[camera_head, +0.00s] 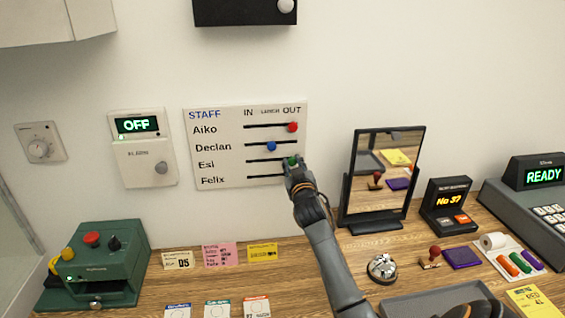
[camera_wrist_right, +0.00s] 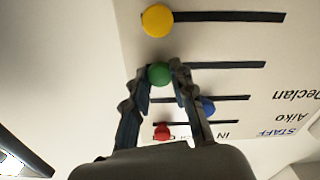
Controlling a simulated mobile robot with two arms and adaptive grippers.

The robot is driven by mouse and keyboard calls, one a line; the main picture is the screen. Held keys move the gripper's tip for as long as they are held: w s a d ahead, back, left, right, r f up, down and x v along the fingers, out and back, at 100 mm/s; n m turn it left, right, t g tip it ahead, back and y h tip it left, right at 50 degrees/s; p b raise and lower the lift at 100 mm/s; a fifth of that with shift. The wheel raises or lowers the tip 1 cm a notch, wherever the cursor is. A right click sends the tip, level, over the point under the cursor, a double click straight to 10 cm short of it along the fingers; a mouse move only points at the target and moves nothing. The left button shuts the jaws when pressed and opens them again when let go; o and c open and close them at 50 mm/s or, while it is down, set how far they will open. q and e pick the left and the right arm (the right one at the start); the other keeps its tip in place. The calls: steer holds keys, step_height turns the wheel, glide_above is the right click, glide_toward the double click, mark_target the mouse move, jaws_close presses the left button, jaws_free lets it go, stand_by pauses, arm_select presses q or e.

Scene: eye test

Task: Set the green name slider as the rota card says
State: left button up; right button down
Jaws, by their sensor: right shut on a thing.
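The white staff board (camera_head: 215,160) is on the wall with rows Aiko, Declan, Esi and Felix under IN, LUNCH and OUT. The green slider (camera_head: 291,161) is in the Esi row at the OUT end. My right gripper (camera_head: 294,165) is at it. In the right wrist view, upside down, my gripper (camera_wrist_right: 162,75) is shut on the green slider (camera_wrist_right: 159,73). The red slider (camera_head: 292,127) is at OUT, the blue slider (camera_head: 271,146) at LUNCH. The yellow slider (camera_wrist_right: 158,20) is at OUT, hidden in the head view. I cannot tell which card is the rota card.
Small cards, including a pink card (camera_head: 221,255) with unreadable text, lie on the wooden counter (camera_head: 140,297). A mirror (camera_head: 384,170) stands right of my forearm, and a bell (camera_head: 382,268) below it. A green box (camera_head: 95,265) stands at left.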

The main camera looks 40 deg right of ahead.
steer(key=shift+d, duration=0.1)
steer(key=c, duration=1.4)
jaws_free()
steer(key=o, duration=0.3)
steer(key=shift+s+d, duration=0.15)
steer(key=shift+s+a, duration=0.25)
steer(key=shift+a, duration=0.05)
steer(key=v, duration=1.1)
steer(key=shift+s, duration=0.2)
steer(key=shift+f, duration=0.1)
